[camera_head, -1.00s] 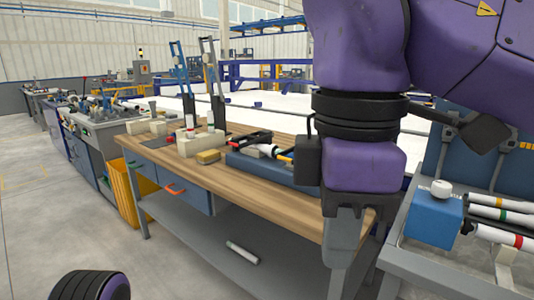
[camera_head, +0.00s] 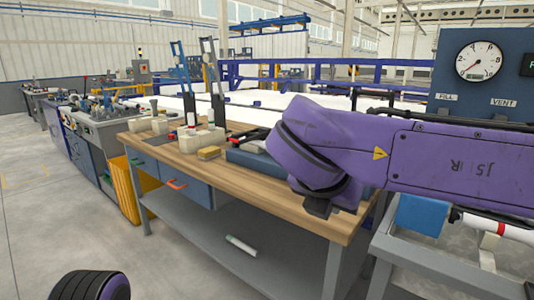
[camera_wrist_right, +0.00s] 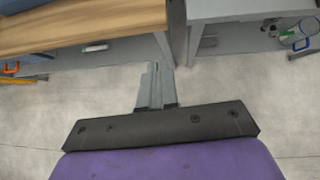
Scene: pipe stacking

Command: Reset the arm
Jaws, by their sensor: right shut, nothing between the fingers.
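My right arm (camera_head: 400,155) comes in from the right in the head view, across the near right end of the wooden workbench (camera_head: 270,200). Its right gripper shows in the right wrist view (camera_wrist_right: 155,72), with the fingers together, empty, above bare floor beside the bench's edge. In the head view the right gripper is hidden behind or below the arm. A short white pipe (camera_head: 241,245) with a green mark lies on the bench's lower shelf. A white pipe with a red band (camera_head: 498,228) lies on the grey rack at right. My left gripper is out of view.
A blue block (camera_head: 422,213) sits on the rack (camera_head: 440,258) beside my right arm.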

